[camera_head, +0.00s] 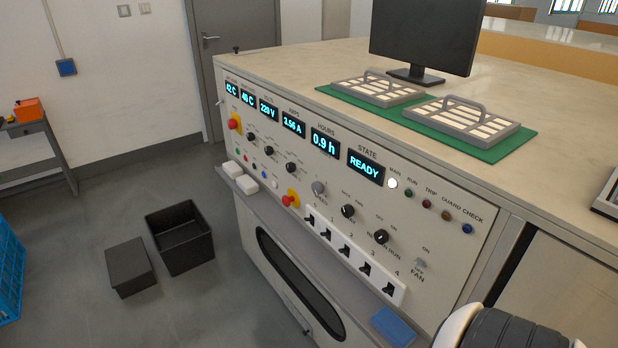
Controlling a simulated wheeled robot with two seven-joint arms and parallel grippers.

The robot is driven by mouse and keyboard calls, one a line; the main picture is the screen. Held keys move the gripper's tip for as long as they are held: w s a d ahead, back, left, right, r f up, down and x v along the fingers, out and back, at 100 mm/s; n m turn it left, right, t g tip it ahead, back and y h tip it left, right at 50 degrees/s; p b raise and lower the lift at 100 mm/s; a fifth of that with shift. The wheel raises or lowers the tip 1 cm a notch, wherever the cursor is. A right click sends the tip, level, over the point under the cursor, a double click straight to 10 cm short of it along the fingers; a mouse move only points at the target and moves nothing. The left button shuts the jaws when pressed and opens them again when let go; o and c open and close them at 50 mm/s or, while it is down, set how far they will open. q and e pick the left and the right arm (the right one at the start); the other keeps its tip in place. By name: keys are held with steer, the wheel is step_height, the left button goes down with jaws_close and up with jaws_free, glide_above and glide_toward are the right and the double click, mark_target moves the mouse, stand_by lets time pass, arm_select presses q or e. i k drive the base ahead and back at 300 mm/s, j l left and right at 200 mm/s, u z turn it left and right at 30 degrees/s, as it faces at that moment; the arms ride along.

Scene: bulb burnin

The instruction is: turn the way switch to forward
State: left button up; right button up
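The control panel (330,160) of the bench carries a row of rotary knobs. A black knob (347,211) sits below the State display, with small labels above it that are too small to read surely. A second black knob (380,237) is to its right, near a "Run" label, and a grey knob (318,188) is to its left. I cannot tell for sure which one is the way switch or which way it points. A part of my arm shows at the bottom right corner. Neither gripper is in view.
The State display (366,167) reads READY. A red stop button (289,200) and a white strip with several black rockers (344,250) sit below the knobs. A ledge with a blue block (393,326) juts out. A black bin (180,238) stands on the floor at left.

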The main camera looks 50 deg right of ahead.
mark_target(348, 211)
steer(key=i+z, duration=0.35)
steer(key=i+j+z, duration=0.2)
steer(key=z, duration=0.2)
steer(key=i+j+z, duration=0.35)
steer(key=i+l, duration=0.05)
